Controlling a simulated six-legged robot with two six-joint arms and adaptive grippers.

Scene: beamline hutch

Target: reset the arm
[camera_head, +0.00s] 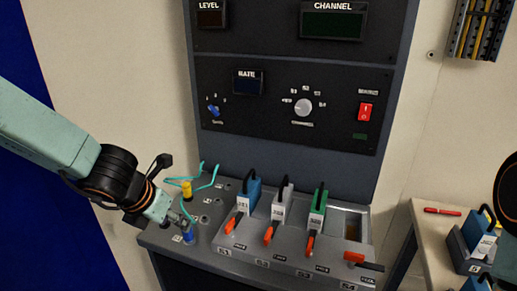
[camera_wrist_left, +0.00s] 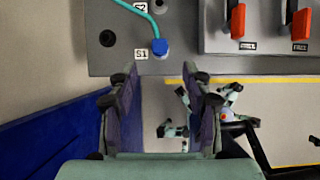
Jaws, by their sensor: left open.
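My left arm comes in from the left in the head view. Its gripper (camera_head: 178,222) is over the left part of the console's sloped panel, close to a blue plug (camera_head: 188,237). In the left wrist view the two fingers of my left gripper (camera_wrist_left: 160,92) stand apart with nothing between them. The blue plug (camera_wrist_left: 160,47) sits beside the S1 label, beyond the fingertips and apart from them, with a teal cable (camera_wrist_left: 143,12) leading off. My right gripper is not in view.
A yellow plug (camera_head: 186,190) stands behind. Blue, white and green modules with orange-red levers (camera_head: 281,210) fill the console's middle. An upright panel (camera_head: 285,105) rises behind. A side table (camera_head: 426,225) at right holds a red pen (camera_head: 442,211) and a blue module (camera_head: 478,235).

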